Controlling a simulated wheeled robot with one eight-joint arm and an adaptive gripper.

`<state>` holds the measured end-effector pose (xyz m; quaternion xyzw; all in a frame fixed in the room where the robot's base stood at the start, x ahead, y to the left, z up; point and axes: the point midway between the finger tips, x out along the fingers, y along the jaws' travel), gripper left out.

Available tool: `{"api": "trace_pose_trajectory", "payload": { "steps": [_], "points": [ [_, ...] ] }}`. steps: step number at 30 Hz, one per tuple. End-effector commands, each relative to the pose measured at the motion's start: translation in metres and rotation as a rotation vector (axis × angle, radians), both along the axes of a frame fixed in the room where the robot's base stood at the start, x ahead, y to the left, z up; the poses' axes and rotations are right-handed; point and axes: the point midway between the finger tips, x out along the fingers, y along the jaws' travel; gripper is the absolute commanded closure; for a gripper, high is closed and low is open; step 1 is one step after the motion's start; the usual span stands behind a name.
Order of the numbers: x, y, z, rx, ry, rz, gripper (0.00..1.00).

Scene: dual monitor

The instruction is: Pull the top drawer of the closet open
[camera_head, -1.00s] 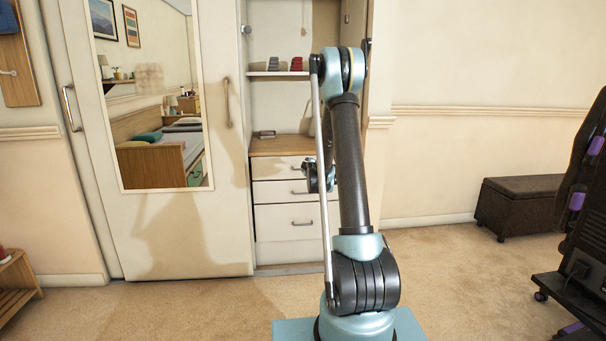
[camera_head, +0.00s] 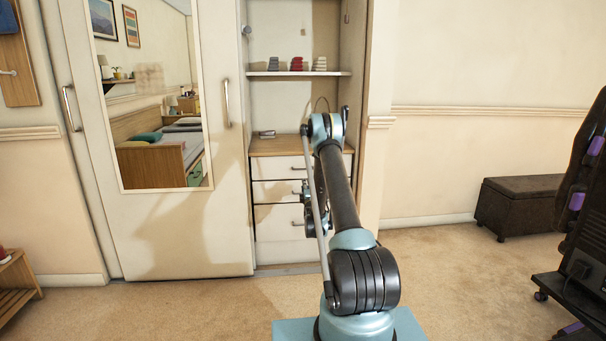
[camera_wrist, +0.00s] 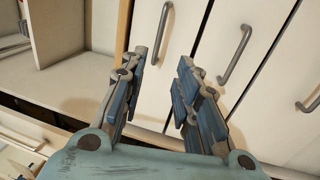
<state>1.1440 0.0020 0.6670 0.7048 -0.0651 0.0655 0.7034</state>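The closet (camera_head: 262,110) has a stack of cream drawers under a wooden counter. The top drawer (camera_head: 272,167) looks closed, with a metal handle (camera_head: 298,168). In the wrist view the drawers are turned sideways; the top drawer's handle (camera_wrist: 162,32) is beside the wooden edge, beyond my fingertips. My gripper (camera_wrist: 160,60) is open and empty, its two fingers spread before the drawer fronts. The handle lies ahead of the gap between them, apart from both. In the head view my gripper (camera_head: 307,208) is in front of the lower drawers, partly hidden by my arm.
Lower drawers carry handles too (camera_wrist: 235,55). A mirrored sliding door (camera_head: 230,225) stands left of the drawers. Folded items lie on the shelf (camera_head: 285,73) above. A dark ottoman (camera_head: 520,205) and a chair (camera_head: 580,250) are at right. Carpet between is clear.

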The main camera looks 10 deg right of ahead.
Motion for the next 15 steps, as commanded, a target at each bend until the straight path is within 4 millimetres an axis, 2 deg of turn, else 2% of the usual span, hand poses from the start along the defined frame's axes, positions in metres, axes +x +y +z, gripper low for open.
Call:
{"api": "trace_pose_trajectory", "payload": {
  "steps": [5,15],
  "points": [
    [0.019,0.0,0.003,-0.001,0.0,0.0,0.71],
    [0.078,0.0,0.015,0.0,0.001,0.0,0.71]
  ]
}}
